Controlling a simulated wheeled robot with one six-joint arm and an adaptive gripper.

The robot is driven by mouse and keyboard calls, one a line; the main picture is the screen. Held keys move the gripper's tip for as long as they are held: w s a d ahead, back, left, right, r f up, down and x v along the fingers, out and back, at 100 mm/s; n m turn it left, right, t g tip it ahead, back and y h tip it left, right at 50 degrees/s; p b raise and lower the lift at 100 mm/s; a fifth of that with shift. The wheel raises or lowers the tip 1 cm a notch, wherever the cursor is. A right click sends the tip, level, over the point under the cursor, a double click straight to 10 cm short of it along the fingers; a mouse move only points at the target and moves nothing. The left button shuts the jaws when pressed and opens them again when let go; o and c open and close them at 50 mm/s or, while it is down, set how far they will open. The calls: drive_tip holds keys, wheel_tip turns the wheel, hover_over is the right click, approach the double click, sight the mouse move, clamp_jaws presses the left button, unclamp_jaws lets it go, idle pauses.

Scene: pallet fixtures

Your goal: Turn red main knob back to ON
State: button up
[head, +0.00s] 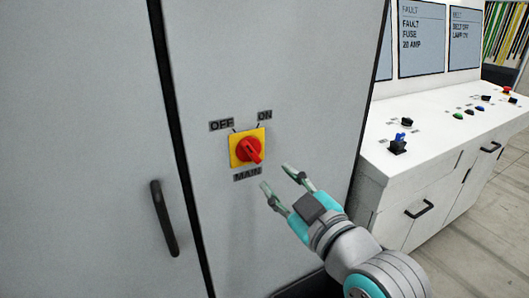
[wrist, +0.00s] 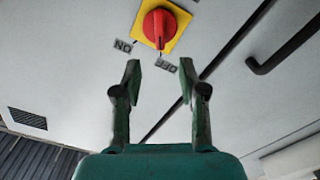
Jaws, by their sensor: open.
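The red main knob (head: 250,149) sits on a yellow square plate (head: 234,152) on the grey cabinet door. An OFF label (head: 221,125) is at its upper left, an ON label (head: 265,115) at its upper right, and a MAIN label (head: 247,175) below. The knob's grip runs from upper left to lower right, in line with OFF. In the wrist view the knob (wrist: 158,27) is upside down, its grip end toward the OFF label. My gripper (head: 276,177) is open and empty, just below and right of the knob, apart from it.
A black door handle (head: 164,218) is at the left, beyond a dark vertical gap between cabinet panels. A white control desk (head: 440,150) with small buttons and screens stands at the right. The door face around the knob is flat and clear. A dark vent (wrist: 28,118) shows in the wrist view.

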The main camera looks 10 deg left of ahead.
sight(253, 153)
drive_tip(key=x, duration=1)
drive_tip(key=shift+w+a, duration=0.2)
drive_tip(key=shift+w, duration=0.05)
clamp_jaws()
